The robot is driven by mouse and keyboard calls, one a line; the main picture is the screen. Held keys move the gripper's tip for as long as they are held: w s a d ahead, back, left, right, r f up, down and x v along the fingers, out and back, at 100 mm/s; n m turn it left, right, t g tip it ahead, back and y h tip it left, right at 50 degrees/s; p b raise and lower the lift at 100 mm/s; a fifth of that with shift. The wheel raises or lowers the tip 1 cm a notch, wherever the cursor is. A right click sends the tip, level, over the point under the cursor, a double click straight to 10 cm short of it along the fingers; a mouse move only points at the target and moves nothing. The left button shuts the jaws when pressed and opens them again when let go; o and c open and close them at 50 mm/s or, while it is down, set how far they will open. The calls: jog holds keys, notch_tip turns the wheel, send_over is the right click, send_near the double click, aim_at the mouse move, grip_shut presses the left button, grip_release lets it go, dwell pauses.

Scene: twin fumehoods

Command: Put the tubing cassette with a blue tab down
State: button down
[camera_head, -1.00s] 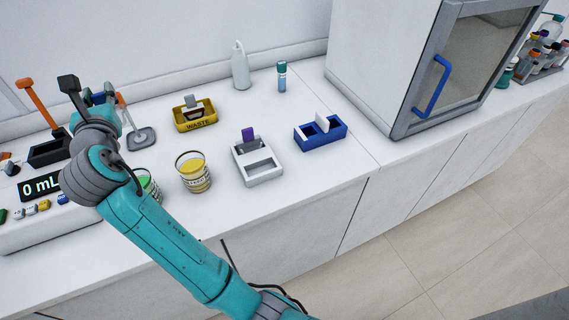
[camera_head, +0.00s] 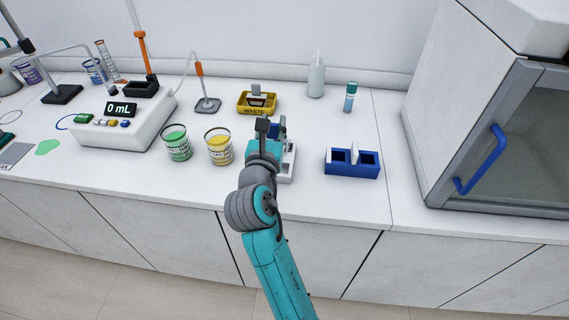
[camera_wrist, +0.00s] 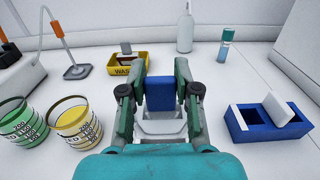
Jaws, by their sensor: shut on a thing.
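My gripper (camera_wrist: 160,92) is shut on the blue tab (camera_wrist: 160,98) of the tubing cassette in the wrist view. The cassette's body below the tab is mostly hidden. Right under and behind the tab is a white holder (camera_wrist: 165,128); I cannot tell whether the cassette touches it. In the head view my gripper (camera_head: 272,128) is over the white holder (camera_head: 287,172), which my arm largely covers. A blue two-slot stand (camera_head: 352,168) with a white upright plate is to the right, and also shows in the wrist view (camera_wrist: 255,132).
A yellow waste tray (camera_head: 258,110) with a dark piece in it is behind my gripper. A green cup (camera_head: 177,145) and a yellow cup (camera_head: 219,150) stand close on the left. A white bottle (camera_head: 316,78) and a teal-capped vial (camera_head: 349,100) stand behind. Bench right of the stand is clear.

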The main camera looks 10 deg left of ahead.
notch_tip(320, 180, down, 8)
jog(key=shift+f, duration=0.1)
dwell(0.4)
jog(key=c, duration=0.8)
grip_release()
jog(key=shift+f, duration=0.15)
jog(key=shift+c, duration=0.2)
jog(key=shift+s, duration=0.1)
jog(key=s, duration=1.1)
jog(key=shift+s+a, duration=0.25)
jog(key=shift+s, duration=0.15)
